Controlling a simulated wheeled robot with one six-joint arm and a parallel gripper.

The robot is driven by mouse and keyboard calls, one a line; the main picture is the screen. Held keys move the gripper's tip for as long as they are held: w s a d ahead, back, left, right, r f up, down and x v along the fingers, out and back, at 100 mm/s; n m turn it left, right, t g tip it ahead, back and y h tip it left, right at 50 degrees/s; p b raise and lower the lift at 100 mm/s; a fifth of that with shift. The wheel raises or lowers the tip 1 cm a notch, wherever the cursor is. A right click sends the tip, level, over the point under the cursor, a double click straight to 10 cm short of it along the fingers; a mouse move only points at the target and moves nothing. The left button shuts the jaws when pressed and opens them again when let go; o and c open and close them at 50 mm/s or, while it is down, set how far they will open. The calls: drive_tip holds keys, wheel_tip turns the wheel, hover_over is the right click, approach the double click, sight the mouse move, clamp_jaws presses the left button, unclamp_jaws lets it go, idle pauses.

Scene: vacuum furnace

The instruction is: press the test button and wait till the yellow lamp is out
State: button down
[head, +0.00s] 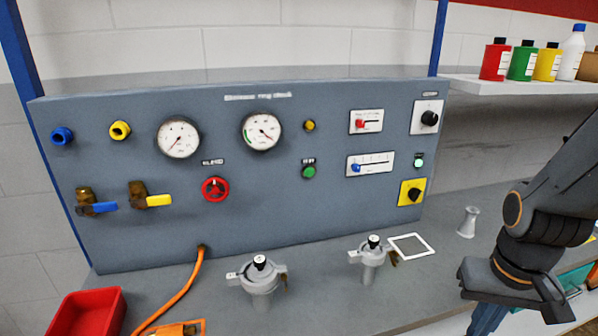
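A green round button (309,172) sits on the grey panel (240,225), right of its middle, under a small label too blurred to read for sure. A small yellow lamp (309,125) is above it; it looks dull amber, and I cannot tell for sure whether it is lit. My gripper (515,296) is at the lower right, well apart from the button and pointing down. Its fingertips are not clearly visible, so its opening cannot be told. Nothing shows as touching the button.
A red bin (88,312) and orange hose (190,285) are left.

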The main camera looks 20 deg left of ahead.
sight(309, 172)
drive_tip(key=w+a+r+m+t+y+p, duration=0.1)
drive_tip(key=w+a+r+m+t+p, duration=0.25)
drive_tip(key=w+a, duration=0.6)
drive_tip(key=w+a+r+m+t+y, duration=0.1)
drive_tip(key=w+a+r+m+t, duration=0.35)
drive_tip(key=a, duration=0.75)
drive_tip(key=s+a+r+m+t+h, duration=0.4)
drive_tip(key=a+r+m+t+h, duration=0.1)
drive_tip(key=a, duration=0.4)
drive_tip(key=shift+r+m+t, duration=0.6)
drive_tip(key=shift+r, duration=0.2)
drive_tip(key=shift+w+a, duration=0.1)
drive_tip(key=shift+w, duration=0.05)
drive_tip(key=w+a+b, duration=0.1)
drive_tip(key=w+a, duration=0.3)
drive_tip(key=w, duration=0.3)
drive_tip(key=shift+w+a, duration=0.2)
